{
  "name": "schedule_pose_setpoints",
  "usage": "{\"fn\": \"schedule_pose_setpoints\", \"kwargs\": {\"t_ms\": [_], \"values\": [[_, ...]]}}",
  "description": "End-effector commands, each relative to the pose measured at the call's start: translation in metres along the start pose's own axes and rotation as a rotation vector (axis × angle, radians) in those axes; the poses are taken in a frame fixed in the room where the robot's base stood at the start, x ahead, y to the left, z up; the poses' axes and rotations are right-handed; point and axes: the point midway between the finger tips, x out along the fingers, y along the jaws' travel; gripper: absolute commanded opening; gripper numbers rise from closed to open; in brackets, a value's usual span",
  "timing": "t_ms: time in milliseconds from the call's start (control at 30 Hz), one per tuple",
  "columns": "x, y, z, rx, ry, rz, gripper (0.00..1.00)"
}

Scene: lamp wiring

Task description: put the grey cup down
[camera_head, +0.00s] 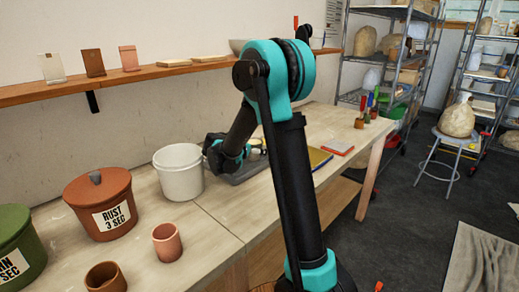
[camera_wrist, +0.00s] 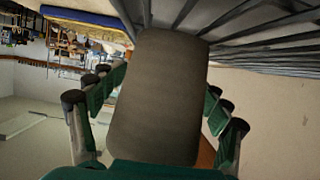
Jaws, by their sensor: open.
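The grey cup (camera_wrist: 160,95) fills the middle of the wrist view, a plain brownish-grey shape between my fingers. My gripper (camera_wrist: 157,105) is open, with a finger on each side of the cup. Whether either finger touches it is unclear. In the head view my gripper (camera_head: 214,152) is low over the workbench, just right of the white bucket (camera_head: 180,173), by a grey tray (camera_head: 250,168). The cup cannot be made out there. Grey ribs (camera_wrist: 255,30) show beyond the cup in the wrist view; contact between cup and ribs is unclear.
A rust-labelled lidded pot (camera_head: 100,205), a green pot (camera_head: 18,250) and two small clay cups (camera_head: 167,242) stand on the bench (camera_head: 205,222) at left. A yellow-edged pad (camera_head: 318,158) and a red-edged one (camera_head: 338,147) lie right of my arm. A wall shelf (camera_head: 130,76) runs behind.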

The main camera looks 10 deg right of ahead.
Motion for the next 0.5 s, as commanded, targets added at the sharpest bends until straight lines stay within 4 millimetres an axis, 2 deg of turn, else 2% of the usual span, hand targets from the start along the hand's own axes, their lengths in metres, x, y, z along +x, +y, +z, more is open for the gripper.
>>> {"fn": "schedule_pose_setpoints", "kwargs": {"t_ms": [133, 267, 500], "values": [[-0.003, 0.0, -0.001, 0.0, 0.0, -0.001, 0.76], [-0.018, -0.001, -0.001, -0.001, 0.0, -0.002, 0.76], [-0.068, -0.001, -0.001, -0.002, 0.0, -0.005, 0.76]]}}
